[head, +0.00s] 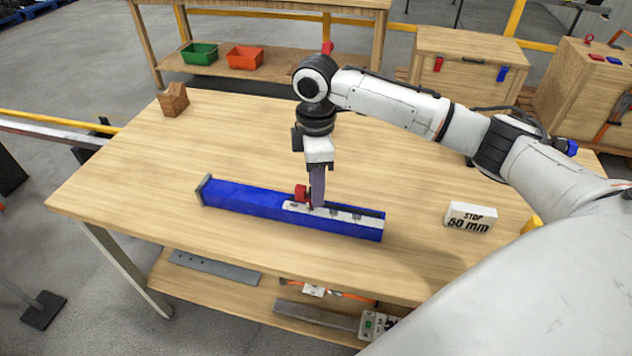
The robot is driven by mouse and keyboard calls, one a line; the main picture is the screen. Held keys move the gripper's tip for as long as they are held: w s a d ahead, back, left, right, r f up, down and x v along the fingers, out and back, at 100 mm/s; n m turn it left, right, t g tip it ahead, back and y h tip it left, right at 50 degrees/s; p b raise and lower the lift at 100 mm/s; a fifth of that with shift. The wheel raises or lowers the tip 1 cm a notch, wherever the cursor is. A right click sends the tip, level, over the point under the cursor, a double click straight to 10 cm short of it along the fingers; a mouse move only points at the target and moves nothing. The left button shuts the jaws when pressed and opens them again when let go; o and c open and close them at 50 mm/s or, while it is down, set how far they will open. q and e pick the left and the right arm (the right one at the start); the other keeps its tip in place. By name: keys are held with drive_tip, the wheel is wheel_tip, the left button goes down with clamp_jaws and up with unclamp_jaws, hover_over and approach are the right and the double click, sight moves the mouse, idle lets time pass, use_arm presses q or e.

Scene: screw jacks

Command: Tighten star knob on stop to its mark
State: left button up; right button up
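A long blue bar (245,199) lies on the wooden table, with a grey end plate at its left end. A pale scale strip with dark marks (335,215) runs along its right part. A red part (301,192), perhaps the star knob on the stop, sits on the bar near the strip's left end. My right gripper (317,203) points straight down over the bar, just right of the red part and partly covering it. Its fingers look close together, but whether they touch or grip the knob is not clear. My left gripper is not in view.
A white block reading "STOP 50 mm" (470,217) stands right of the bar. A brown wooden block (173,99) is at the table's back left. The wooden table (130,190) is clear to the left. Green (199,54) and orange (244,58) bins sit on a shelf behind.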

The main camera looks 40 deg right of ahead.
drive_tip(key=c, duration=0.8)
drive_tip(key=shift+o, duration=0.2)
drive_tip(key=m, duration=0.4)
drive_tip(key=shift+m, duration=2.6)
drive_tip(key=shift+r, duration=0.1)
drive_tip(key=o, duration=1.1)
drive_tip(key=shift+c, duration=0.2)
